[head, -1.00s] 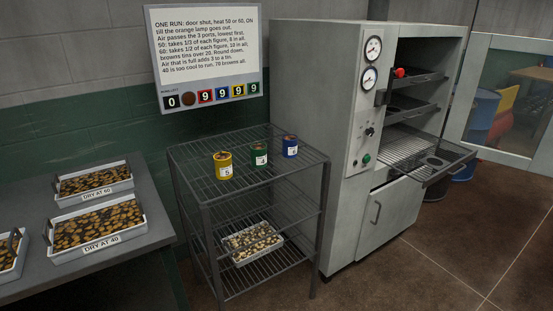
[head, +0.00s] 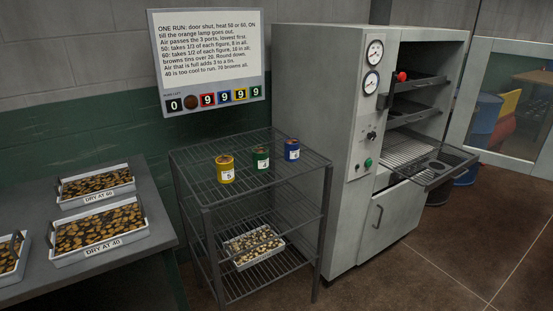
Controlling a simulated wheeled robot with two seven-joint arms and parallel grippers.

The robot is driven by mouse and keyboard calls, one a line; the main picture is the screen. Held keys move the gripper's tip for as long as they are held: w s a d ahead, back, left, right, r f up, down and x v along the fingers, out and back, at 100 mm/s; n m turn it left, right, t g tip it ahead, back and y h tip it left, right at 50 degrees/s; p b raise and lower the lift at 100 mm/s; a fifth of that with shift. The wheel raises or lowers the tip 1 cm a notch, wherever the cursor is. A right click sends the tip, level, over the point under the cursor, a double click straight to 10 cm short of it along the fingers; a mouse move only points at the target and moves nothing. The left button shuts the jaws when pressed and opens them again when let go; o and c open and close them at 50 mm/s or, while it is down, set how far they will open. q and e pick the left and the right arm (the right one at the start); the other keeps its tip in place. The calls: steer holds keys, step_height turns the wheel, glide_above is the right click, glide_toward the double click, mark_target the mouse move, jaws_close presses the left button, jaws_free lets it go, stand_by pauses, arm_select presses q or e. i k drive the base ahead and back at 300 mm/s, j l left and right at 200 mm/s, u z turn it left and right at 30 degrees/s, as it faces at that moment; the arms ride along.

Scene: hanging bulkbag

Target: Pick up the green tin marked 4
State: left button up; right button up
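The green tin (head: 261,158) stands upright on the top shelf of the wire rack (head: 190,160), with a white label that reads 4 and brown contents at its top. A yellow tin (head: 226,170) marked 5 stands to its left and nearer. A blue tin (head: 292,149) stands to its right and farther back; its label is too small to read surely. The three tins are apart from each other. Neither of my grippers shows in the head view.
The dryer cabinet (head: 318,120) stands right of the rack, its upper chamber open and a perforated tray (head: 437,165) jutting out. A tray of pale pieces (head: 254,247) sits on a lower shelf. A table (head: 152,198) at left holds labelled trays. Brown floor is clear in front.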

mark_target(260, 154)
steer(key=i+l+u, duration=0.1)
steer(key=i+l, duration=0.15)
steer(key=i+l+u, duration=0.1)
steer(key=i+l, duration=0.15)
steer(key=l, duration=0.25)
steer(key=i+l, duration=0.25)
steer(key=l, duration=0.15)
steer(key=i+l+u, duration=0.15)
steer(key=l, duration=0.25)
steer(key=i, duration=0.1)
